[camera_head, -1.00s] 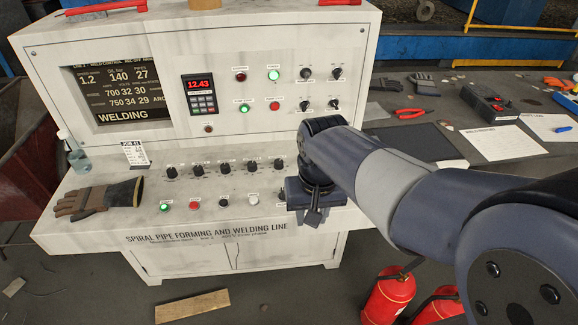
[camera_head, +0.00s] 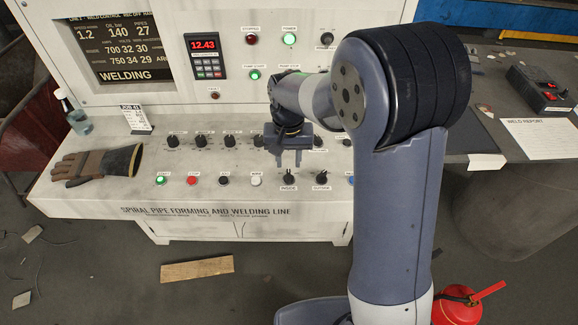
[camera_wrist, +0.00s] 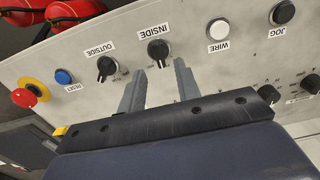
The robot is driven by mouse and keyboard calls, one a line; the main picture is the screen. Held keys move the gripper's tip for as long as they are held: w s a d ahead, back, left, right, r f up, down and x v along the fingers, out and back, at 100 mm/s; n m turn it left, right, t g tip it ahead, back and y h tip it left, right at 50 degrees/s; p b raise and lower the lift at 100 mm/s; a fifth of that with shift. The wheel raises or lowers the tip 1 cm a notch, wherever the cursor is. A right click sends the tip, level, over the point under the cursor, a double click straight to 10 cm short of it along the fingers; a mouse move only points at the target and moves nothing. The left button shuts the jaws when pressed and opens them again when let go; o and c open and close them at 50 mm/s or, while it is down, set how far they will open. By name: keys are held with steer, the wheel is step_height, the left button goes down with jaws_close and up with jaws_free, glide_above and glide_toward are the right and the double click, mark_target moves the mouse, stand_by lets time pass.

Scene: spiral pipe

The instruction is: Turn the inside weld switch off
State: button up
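The inside weld switch (camera_wrist: 158,50) is a black rotary knob with an INSIDE label, near the top middle of the wrist view. It also shows low on the sloped panel in the head view (camera_head: 289,178). I cannot tell its setting for certain. My gripper (camera_wrist: 159,70) is open and empty, its two grey fingers pointing at the knob, one toward each side, with the knob just beyond the tips. In the head view my gripper (camera_head: 288,160) hangs just above the knob; contact is not clear.
The similar OUTSIDE knob (camera_wrist: 107,66) is beside it, then a blue reset button (camera_wrist: 63,77) and a red emergency stop (camera_wrist: 24,97). A white WIRE button (camera_wrist: 218,29) is on the other side. A row of knobs (camera_head: 201,140) lies behind. A glove (camera_head: 97,165) rests left.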

mark_target(289, 172)
steer(key=shift+f, duration=2.05)
steer(key=shift+c, duration=0.3)
jaws_close()
